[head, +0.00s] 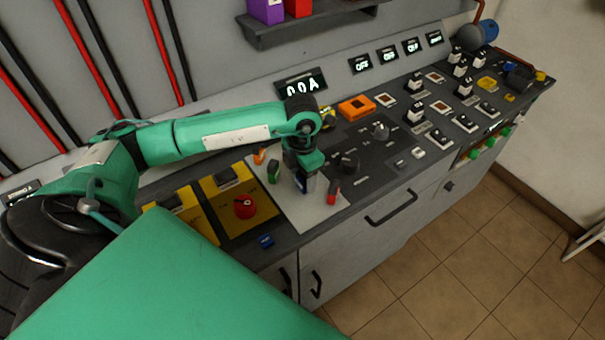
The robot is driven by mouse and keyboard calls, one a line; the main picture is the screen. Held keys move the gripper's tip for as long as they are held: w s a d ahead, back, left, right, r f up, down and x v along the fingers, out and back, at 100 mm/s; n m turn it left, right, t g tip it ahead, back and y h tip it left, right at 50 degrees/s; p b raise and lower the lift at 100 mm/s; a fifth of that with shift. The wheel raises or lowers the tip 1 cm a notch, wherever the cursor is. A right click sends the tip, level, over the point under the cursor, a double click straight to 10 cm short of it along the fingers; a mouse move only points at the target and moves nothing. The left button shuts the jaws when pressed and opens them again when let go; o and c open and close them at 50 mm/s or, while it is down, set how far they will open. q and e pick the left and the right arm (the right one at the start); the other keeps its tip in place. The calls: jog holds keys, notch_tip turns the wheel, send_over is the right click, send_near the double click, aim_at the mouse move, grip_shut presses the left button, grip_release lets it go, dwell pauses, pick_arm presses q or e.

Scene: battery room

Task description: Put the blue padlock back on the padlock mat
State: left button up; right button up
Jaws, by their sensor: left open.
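The padlock mat is a light grey sheet (313,216) on the counter, left of the black control panel. My left gripper (306,183) reaches in from the left, points down over the mat and is open. A dark blue upright piece (309,186), which looks like the blue padlock, shows at its fingertips. The fingers partly hide it, and I cannot tell whether it touches the mat. Green (273,172), orange (259,156) and red (333,191) pieces stand around the gripper. My right gripper is not in view.
A small blue item (266,241) lies near the counter's front edge. A yellow box with a red knob (244,206) is left of the mat. Black knobs (346,163) and an orange block (357,107) are to the right. A shelf (310,25) hangs above.

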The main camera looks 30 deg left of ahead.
pick_arm(q)
jog(key=shift+r, duration=0.4)
notch_tip(320, 180, up, 7)
jog(key=shift+b, duration=0.85)
jog(key=shift+r+b, duration=0.3)
jog(key=shift+r, duration=2)
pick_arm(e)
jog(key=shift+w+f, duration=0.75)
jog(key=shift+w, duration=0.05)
